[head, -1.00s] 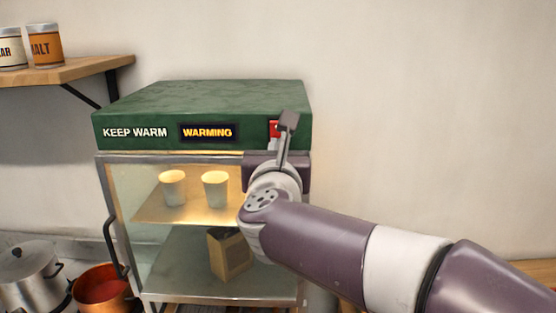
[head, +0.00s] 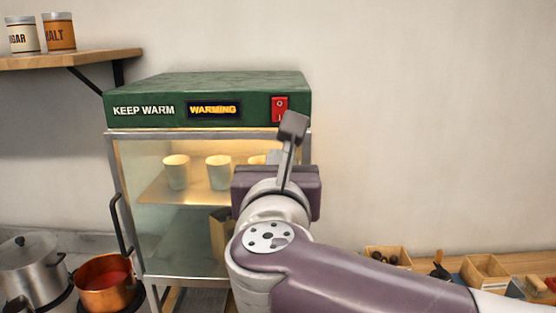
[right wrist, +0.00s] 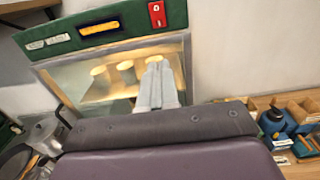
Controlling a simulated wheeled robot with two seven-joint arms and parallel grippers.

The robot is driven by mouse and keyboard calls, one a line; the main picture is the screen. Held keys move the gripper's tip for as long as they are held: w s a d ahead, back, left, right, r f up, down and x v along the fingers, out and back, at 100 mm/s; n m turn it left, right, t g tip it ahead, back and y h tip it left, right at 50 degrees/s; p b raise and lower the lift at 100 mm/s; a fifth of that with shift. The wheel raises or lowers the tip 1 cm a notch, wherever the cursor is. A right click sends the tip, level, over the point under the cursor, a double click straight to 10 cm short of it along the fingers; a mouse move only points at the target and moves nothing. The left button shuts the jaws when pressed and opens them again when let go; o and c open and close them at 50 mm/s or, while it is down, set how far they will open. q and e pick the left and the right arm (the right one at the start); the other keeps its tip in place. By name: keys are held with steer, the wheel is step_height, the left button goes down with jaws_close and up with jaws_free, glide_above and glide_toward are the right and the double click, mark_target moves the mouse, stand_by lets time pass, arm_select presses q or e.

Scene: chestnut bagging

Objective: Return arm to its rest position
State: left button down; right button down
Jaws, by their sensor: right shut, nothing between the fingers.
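My right gripper (head: 293,125) is shut and empty, held in front of the warming cabinet (head: 208,108). Its fingers point up, just below the red switch (head: 280,108) in the head view. In the right wrist view, the shut fingers (right wrist: 158,85) overlap the cabinet's glass front, and the red switch (right wrist: 157,14) shows above them, clear of the fingertips. The cabinet's sign reads WARMING and its inside is lit. Cups (head: 177,172) stand on its upper shelf, and a box (head: 219,235) below is partly hidden by my arm. My left gripper is not in view.
A steel pot (head: 30,270) and a copper pan (head: 105,278) stand at the lower left. Wooden boxes (head: 485,271) and small items sit on the counter at right. A wall shelf (head: 60,60) holds two tins. The wall area right of the cabinet is clear.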

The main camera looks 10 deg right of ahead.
steer(key=a+f+n+g+y, duration=0.1)
steer(key=a+f+n+y, duration=0.2)
steer(key=a+n+y, duration=0.5)
steer(key=a+f+n+y, duration=0.2)
steer(key=a+f+n, duration=0.1)
steer(key=n, duration=1)
step_height(320, 180, down, 17)
steer(key=n+g, duration=0.7)
steer(key=n, duration=0.6)
steer(key=s+d+f+n+g+h, duration=0.2)
steer(key=s+d+f+g+h, duration=0.1)
steer(key=d+f, duration=0.7)
steer(key=s+d+f+n+g+h, duration=0.2)
steer(key=s+d+f+g, duration=0.3)
steer(key=d+f, duration=0.5)
steer(key=s+d+h, duration=0.1)
steer(key=s, duration=0.1)
steer(key=shift+s+f+g+h, duration=0.2)
steer(key=shift+s+g+h, duration=0.1)
steer(key=shift+s, duration=0.1)
